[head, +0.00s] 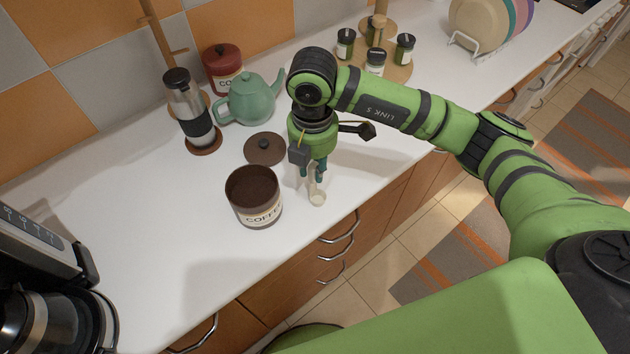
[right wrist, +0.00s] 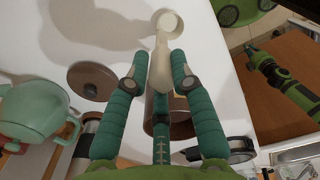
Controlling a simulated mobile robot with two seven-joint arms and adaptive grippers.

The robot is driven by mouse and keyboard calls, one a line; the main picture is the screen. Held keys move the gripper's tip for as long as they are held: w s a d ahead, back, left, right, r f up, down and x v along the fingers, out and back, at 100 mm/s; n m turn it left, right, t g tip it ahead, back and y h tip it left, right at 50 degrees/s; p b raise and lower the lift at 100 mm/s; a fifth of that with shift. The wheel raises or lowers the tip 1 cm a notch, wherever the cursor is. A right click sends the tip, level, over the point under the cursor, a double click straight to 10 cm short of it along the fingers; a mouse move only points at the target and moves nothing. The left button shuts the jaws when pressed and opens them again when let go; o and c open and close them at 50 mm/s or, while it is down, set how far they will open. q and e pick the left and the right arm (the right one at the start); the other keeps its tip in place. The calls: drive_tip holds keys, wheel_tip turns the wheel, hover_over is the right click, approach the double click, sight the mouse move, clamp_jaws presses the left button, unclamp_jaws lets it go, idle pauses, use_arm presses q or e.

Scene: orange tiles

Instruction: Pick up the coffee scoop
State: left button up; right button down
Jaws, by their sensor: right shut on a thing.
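The cream coffee scoop (head: 317,198) is held at the counter's front, with its round bowl end low and its handle upward. My right gripper (head: 312,172) is shut on the handle. In the right wrist view the scoop (right wrist: 170,24) shows its bowl beyond the fingertips, and the teal fingers of my right gripper (right wrist: 160,72) close around the handle. Whether the bowl touches the counter, I cannot tell. A green and dark part of mine, probably my left arm, shows small at the right of the wrist view; its fingers are unclear.
An open brown coffee canister (head: 254,210) stands left of the scoop, with its lid (head: 265,149) behind. A teapot (head: 250,101), coffee press (head: 191,115), red canister (head: 222,68) and spice rack (head: 397,71) stand farther back. A coffee maker (head: 40,250) is at left.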

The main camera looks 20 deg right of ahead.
drive_tip(key=shift+r+b, duration=0.3)
drive_tip(key=shift+r, duration=0.15)
drive_tip(key=r, duration=0.1)
drive_tip(key=r+b, duration=0.1)
drive_tip(key=s+r+b, duration=0.1)
drive_tip(key=shift+d+r, duration=0.3)
drive_tip(key=shift+d, duration=0.1)
drive_tip(key=s+d+r+b, duration=0.1)
drive_tip(key=s+d+r, duration=0.4)
drive_tip(key=s, duration=0.3)
drive_tip(key=shift+s+d+r+b, duration=0.35)
drive_tip(key=shift+d+r, duration=0.05)
drive_tip(key=shift+r, duration=0.35)
